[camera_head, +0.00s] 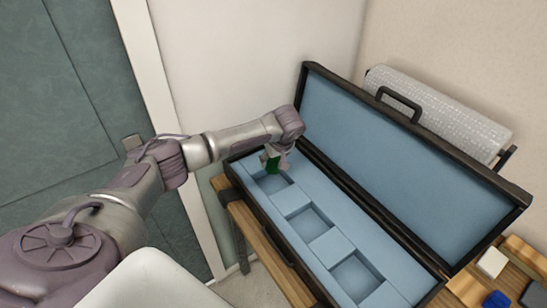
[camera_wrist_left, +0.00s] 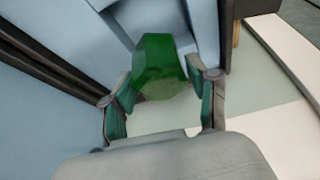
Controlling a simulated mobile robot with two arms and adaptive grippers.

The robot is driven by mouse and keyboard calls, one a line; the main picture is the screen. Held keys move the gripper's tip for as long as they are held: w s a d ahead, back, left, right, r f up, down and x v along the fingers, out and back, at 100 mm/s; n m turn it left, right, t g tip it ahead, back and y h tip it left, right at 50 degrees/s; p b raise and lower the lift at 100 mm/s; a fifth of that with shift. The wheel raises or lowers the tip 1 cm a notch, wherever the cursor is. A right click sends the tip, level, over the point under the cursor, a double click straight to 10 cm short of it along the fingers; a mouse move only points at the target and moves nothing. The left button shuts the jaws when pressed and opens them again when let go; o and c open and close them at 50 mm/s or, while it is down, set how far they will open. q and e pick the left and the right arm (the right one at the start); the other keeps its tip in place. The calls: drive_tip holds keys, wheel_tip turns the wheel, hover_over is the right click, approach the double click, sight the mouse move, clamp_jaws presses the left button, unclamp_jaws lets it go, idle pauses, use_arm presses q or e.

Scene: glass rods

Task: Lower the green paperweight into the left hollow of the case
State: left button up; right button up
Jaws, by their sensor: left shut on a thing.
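The green paperweight (camera_head: 272,165) is a small faceted green block. My left gripper (camera_head: 277,158) is shut on it and holds it over the left hollow (camera_head: 274,183) of the case. In the left wrist view the paperweight (camera_wrist_left: 160,66) sits between the two fingers of my left gripper (camera_wrist_left: 160,92). The open case (camera_head: 331,235) has a dark frame and a pale blue lining with three square hollows in a row. I cannot tell how far the paperweight is above the hollow's floor. My right gripper is not in view.
The case's raised lid (camera_head: 400,165) stands behind the hollows. The middle hollow (camera_head: 309,222) and right hollow (camera_head: 356,276) look empty. A rolled pale wrap (camera_head: 440,105) lies behind the lid. A cream block (camera_head: 492,263) and a blue block (camera_head: 497,299) lie at the right.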

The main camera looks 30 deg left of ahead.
sight(273, 169)
use_arm(q)
drive_tip(key=shift+f+b, duration=0.45)
drive_tip(key=shift+f, duration=0.7)
drive_tip(key=shift+f+b, duration=0.45)
drive_tip(key=shift+f, duration=0.55)
drive_tip(key=shift+f, duration=0.2)
drive_tip(key=shift+f+b, duration=1.3)
drive_tip(key=shift+f, duration=1)
drive_tip(key=o, duration=1.5)
drive_tip(key=shift+c, duration=0.2)
